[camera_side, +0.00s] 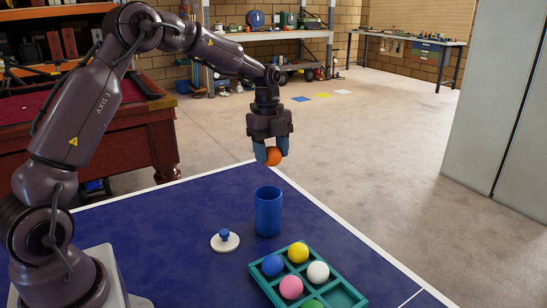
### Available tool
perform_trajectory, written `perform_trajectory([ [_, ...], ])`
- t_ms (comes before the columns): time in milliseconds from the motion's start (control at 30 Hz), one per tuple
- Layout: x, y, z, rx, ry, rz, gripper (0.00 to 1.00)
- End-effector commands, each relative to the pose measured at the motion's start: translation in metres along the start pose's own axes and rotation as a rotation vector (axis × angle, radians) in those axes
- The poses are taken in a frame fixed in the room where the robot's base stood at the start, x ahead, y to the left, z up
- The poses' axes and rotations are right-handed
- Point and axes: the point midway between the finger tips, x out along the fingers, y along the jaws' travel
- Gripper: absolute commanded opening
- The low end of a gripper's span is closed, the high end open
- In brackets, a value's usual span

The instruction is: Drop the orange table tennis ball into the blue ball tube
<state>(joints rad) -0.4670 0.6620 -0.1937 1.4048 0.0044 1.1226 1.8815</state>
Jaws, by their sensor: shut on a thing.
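My gripper (271,151) is shut on the orange table tennis ball (273,156), which shows between its two blue fingertips. It holds the ball in the air above the blue ball tube (268,213), with a clear gap between them. The tube stands upright on the blue table (170,213), near its far edge. In the picture the ball is above and very slightly right of the tube's mouth. Whether it is exactly over the mouth in depth, I cannot tell. The inside of the tube is mostly hidden.
A white disc with a blue knob (225,240) lies left of the tube. A green divided tray (343,294) in front holds several coloured balls, including a yellow one (298,252); its right compartments look empty. The table's left part is clear.

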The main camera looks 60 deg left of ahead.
Motion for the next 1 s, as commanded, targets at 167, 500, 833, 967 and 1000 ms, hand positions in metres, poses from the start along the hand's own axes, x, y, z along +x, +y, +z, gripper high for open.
perform_trajectory([
  [167, 0.022, 0.000, 0.002, 0.000, 0.002, 0.003, 0.29],
  [500, 0.050, 0.000, 0.005, -0.002, 0.000, -0.001, 0.29],
  [833, 0.052, 0.000, 0.006, -0.002, 0.000, -0.001, 0.53],
  [967, 0.052, 0.000, 0.006, -0.002, 0.000, -0.002, 0.81],
  [1000, 0.052, 0.000, 0.006, -0.002, 0.000, -0.002, 0.81],
])
